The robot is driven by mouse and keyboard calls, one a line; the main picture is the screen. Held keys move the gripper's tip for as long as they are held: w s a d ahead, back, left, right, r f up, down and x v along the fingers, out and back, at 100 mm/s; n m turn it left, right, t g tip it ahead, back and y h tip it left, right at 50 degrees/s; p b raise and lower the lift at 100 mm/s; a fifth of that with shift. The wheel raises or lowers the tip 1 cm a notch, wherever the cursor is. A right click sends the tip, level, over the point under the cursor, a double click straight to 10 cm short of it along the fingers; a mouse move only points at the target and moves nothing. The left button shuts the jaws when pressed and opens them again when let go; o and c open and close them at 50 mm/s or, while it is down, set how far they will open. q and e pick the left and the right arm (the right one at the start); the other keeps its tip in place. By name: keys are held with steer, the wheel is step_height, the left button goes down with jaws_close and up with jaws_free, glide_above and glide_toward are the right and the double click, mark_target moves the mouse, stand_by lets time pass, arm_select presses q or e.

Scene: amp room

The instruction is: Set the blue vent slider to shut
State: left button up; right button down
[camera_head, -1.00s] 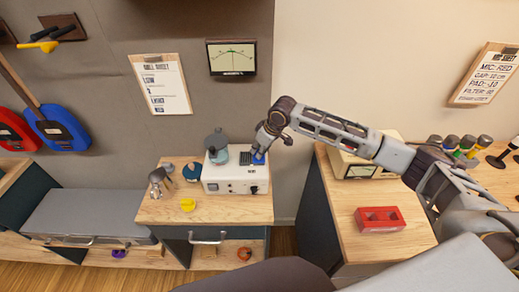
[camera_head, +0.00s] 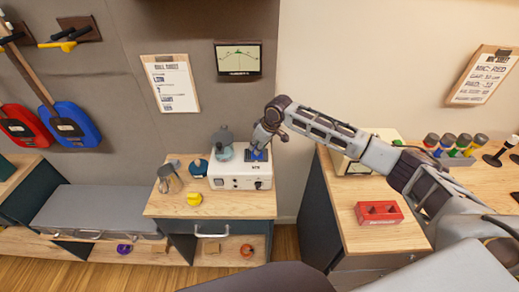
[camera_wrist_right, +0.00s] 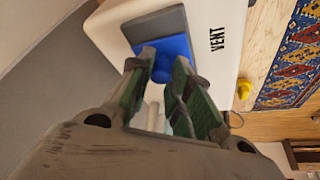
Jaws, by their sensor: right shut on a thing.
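The blue vent slider (camera_wrist_right: 178,50) sits on a dark plate on top of the white amp box (camera_head: 240,182), beside the printed word VENT in the right wrist view. In the head view the slider (camera_head: 259,155) shows as a small blue patch under my right gripper (camera_head: 259,146). My right gripper (camera_wrist_right: 162,70) is shut on the slider, its two green-padded fingers on either side of it. The fingers hide part of the slider and its track, so its exact position along the track is unclear. My left gripper is not in view.
A yellow object (camera_head: 194,198), a blue object (camera_head: 198,168) and a glass-like jug (camera_head: 169,178) are on the wooden table. A red block (camera_head: 379,212) lies on the right desk.

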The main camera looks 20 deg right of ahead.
mark_target(259, 158)
steer(key=shift+w+a+r, duration=0.2)
steer(key=shift+a, duration=0.3)
steer(key=shift+w+a+p, duration=0.15)
steer(key=shift+a+p, duration=0.45)
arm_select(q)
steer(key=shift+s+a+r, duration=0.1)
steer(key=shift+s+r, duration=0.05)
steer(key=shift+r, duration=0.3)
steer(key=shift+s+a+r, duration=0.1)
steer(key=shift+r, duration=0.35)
arm_select(e)
steer(key=shift+a, duration=0.3)
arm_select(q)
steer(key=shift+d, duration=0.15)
arm_select(e)
steer(key=shift+w, duration=0.1)
steer(key=c, duration=1.3)
jaws_free()
steer(key=shift+a+f, duration=0.15)
steer(key=shift+a, duration=0.05)
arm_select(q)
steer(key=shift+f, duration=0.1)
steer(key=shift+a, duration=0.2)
arm_select(e)
steer(key=shift+d, duration=0.15)
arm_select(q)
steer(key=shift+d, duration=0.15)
arm_select(e)
steer(key=v, duration=1.2)
